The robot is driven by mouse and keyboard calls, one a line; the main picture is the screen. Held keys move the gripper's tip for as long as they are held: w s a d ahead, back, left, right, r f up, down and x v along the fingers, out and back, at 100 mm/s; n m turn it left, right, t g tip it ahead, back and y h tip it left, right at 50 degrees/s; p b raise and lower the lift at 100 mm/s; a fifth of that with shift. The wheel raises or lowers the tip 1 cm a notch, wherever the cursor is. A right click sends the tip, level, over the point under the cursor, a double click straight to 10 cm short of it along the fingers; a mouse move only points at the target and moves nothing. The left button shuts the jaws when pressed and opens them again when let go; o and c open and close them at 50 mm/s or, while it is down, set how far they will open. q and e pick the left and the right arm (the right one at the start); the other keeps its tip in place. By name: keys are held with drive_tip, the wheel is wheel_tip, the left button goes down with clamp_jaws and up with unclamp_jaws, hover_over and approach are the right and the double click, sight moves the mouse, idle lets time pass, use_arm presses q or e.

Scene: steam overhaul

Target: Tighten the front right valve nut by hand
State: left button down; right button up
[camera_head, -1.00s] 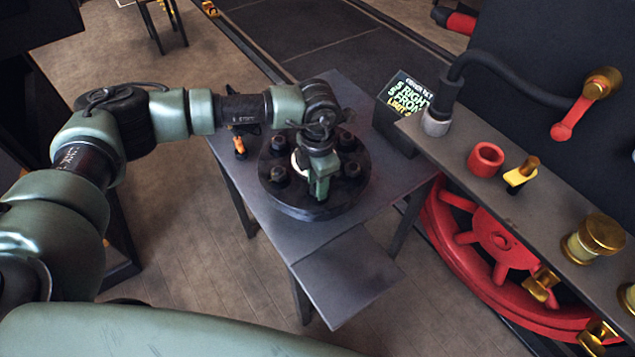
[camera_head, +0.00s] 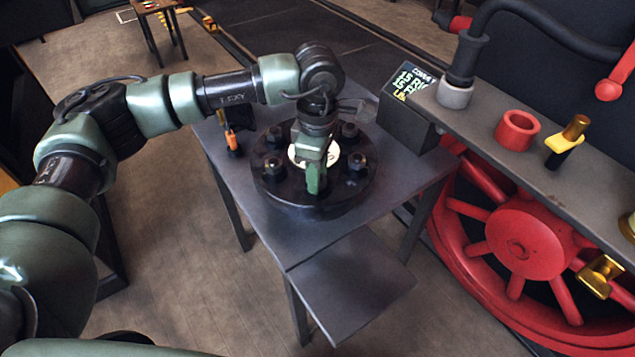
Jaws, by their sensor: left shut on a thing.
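The round black valve cover (camera_head: 345,199) lies on a grey table, with several nuts on studs around its rim and a pale disc at its middle. Nuts show clear at the left (camera_head: 274,164), the right (camera_head: 357,161) and the back right (camera_head: 349,131). My left gripper (camera_head: 314,185) points down at the near side of the cover. It is shut, and its green finger and wrist hide what it holds, seemingly the near nut. My right gripper is not in view.
The grey table (camera_head: 290,240) has a lower shelf (camera_head: 352,287) jutting out in front. A dark box with a lit display (camera_head: 408,90) stands at the back right. A grey ledge (camera_head: 560,165) with a red ring (camera_head: 517,130) and a red wheel (camera_head: 520,245) bound the right side.

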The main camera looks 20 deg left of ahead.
use_arm(q)
drive_tip(key=shift+m+b, duration=0.7)
drive_tip(key=shift+r, duration=0.1)
drive_tip(key=c, duration=1)
unclamp_jaws()
wheel_tip(320, 180, up, 8)
drive_tip(key=shift+f+b, duration=0.1)
drive_tip(key=shift+b, duration=0.65)
